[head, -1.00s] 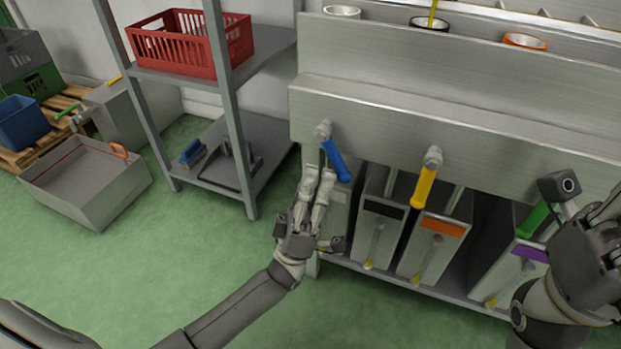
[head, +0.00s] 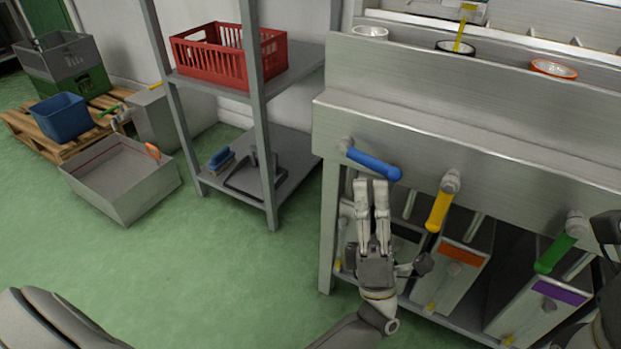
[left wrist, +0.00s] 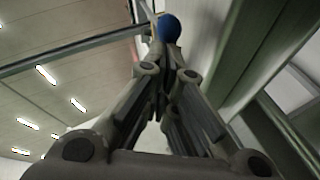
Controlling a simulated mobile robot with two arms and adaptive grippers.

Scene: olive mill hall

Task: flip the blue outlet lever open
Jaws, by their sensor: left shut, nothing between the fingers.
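The blue outlet lever (head: 374,164) sits on the front of the steel trough at its left end. It points right and slightly down, close to level, from its pivot. My left gripper (head: 371,183) is shut and empty, just below the lever with its fingertips up at the lever's underside. Whether they touch it I cannot tell. In the left wrist view the lever's rounded blue end (left wrist: 169,28) shows just beyond the fingertips (left wrist: 166,50). Only a dark part of my right arm shows at the right edge; its fingers are not visible.
A yellow lever (head: 439,211) and a green lever (head: 554,253) hang to the right on the same trough (head: 450,140). Steel containers with orange (head: 461,254) and purple (head: 559,292) labels stand below. A grey shelf with a red crate (head: 228,56) stands left.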

